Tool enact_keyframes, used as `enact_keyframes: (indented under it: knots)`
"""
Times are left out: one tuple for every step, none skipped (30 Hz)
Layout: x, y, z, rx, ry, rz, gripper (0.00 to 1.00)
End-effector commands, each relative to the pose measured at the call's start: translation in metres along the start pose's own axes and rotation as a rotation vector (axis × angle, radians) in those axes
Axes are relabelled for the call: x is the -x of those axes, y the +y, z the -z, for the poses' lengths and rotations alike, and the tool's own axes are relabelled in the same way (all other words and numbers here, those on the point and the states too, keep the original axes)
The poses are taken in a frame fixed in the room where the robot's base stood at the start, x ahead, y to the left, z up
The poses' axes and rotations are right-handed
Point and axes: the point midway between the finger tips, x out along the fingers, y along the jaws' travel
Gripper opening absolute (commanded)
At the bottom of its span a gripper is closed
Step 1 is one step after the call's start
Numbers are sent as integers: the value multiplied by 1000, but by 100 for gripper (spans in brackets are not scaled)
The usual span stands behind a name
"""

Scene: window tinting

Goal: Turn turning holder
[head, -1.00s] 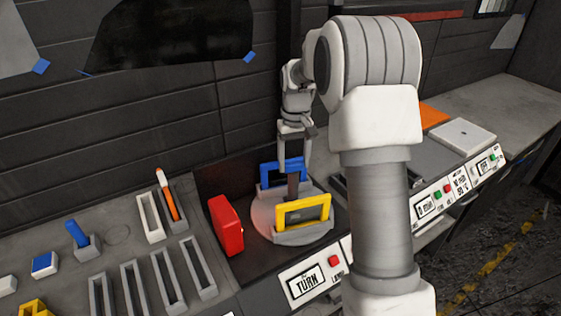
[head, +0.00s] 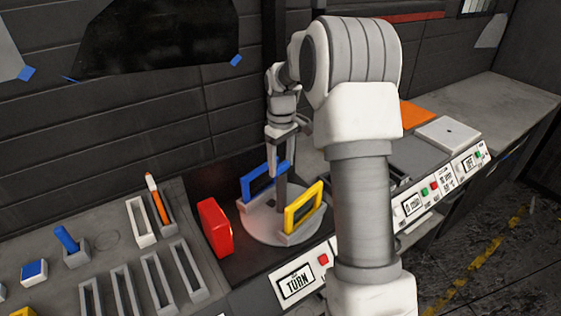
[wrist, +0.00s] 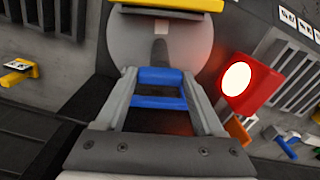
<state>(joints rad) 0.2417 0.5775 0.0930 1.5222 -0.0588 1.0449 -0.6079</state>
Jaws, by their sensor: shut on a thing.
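The turning holder is a round pale grey disc (head: 262,224) on the bench. It carries a blue frame (head: 254,186) at the back left and a yellow frame (head: 303,207) at the front right, both upright and turned at an angle. My gripper (head: 281,178) reaches down to the blue frame from behind. In the wrist view, its two fingers (wrist: 160,85) close on either side of the blue frame (wrist: 160,76). The disc (wrist: 125,45) and the yellow frame (wrist: 180,4) show beyond. The finger contact is partly hidden in the head view.
A red lamp block (head: 214,228) stands close left of the disc and glows in the wrist view. A panel marked TURN (head: 297,284) with a red button (head: 323,261) is in front. Grey slotted racks (head: 150,270) fill the left bench. The wall is close behind.

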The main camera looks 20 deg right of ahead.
Motion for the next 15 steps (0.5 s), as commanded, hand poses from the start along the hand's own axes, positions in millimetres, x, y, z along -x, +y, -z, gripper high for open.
enact_keyframes:
  knots:
    - [2, 0, 0, 22, 2, -1, 0]
    - [2, 0, 0, 38, 2, -1, 0]
    - [2, 1, 0, 56, 2, -1, 0]
    - [2, 1, 0, 72, 2, -1, 0]
    - [2, 1, 0, 86, 3, -1, 0]
    - [2, 1, 0, 107, 3, -1, 0]
    - [2, 0, 0, 122, 3, -1, 0]
    - [2, 0, 1, 137, 3, -1, 0]
    - [2, 0, 1, 157, 3, -1, 0]
    - [2, 0, 1, 172, 3, -1, 0]
    - [2, 0, 1, 187, 3, -1, 0]
    - [2, 0, 1, 207, 3, -2, 0]
    - [2, 0, 1, 222, 3, -2, 0]
    - [2, 1, 1, 237, 3, -2, 0]
    - [2, 0, 1, 258, 3, -2, 0]
